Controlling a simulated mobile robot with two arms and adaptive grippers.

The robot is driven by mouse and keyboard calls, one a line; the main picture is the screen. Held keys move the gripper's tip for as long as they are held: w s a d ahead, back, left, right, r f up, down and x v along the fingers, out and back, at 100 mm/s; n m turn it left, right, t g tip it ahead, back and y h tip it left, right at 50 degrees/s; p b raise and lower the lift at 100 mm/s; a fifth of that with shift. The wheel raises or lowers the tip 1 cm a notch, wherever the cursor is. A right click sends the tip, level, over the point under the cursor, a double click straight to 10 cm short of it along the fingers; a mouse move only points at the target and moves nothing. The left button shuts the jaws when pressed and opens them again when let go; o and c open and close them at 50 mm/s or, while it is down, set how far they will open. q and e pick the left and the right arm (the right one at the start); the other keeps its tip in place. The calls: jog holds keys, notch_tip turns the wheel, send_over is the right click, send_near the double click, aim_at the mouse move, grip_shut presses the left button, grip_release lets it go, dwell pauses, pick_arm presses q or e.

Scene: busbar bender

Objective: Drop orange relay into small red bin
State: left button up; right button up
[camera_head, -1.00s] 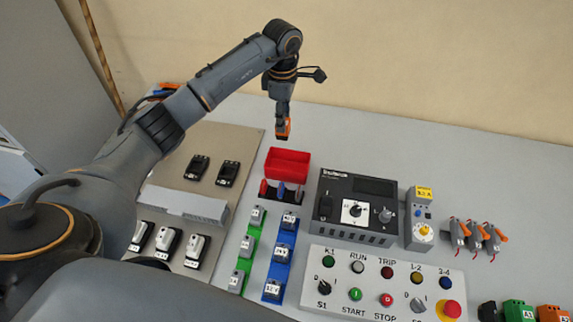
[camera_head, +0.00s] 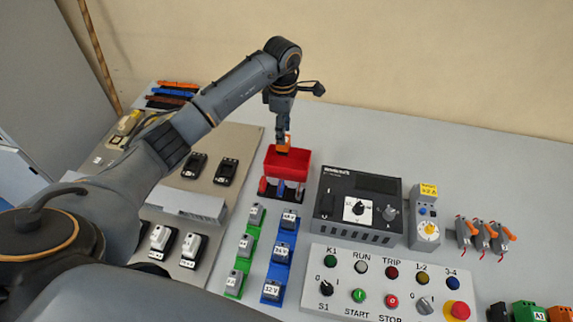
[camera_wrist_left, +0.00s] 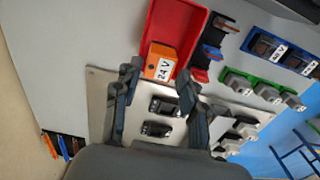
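The orange relay (camera_head: 283,146) is between the fingertips of my left gripper (camera_head: 284,139). The left wrist view shows its "24 V" label (camera_wrist_left: 163,67), with one finger on each side, so the gripper (camera_wrist_left: 160,75) looks shut on it. The small red bin (camera_head: 287,165) is directly below the relay in the head view. In the left wrist view the red bin (camera_wrist_left: 177,20) surrounds the relay's far side. I cannot tell whether the relay touches the bin. My right gripper is not in view.
A rack of coloured pieces (camera_head: 281,190) stands just in front of the bin. A black control box (camera_head: 355,207) is to its right, and a grey mounting plate (camera_head: 234,145) to its left. The table behind and right of the bin is clear.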

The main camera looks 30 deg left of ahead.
pick_arm(q)
jog(key=shift+o, duration=1)
notch_tip(320, 180, up, 12)
jog(key=shift+f, duration=0.1)
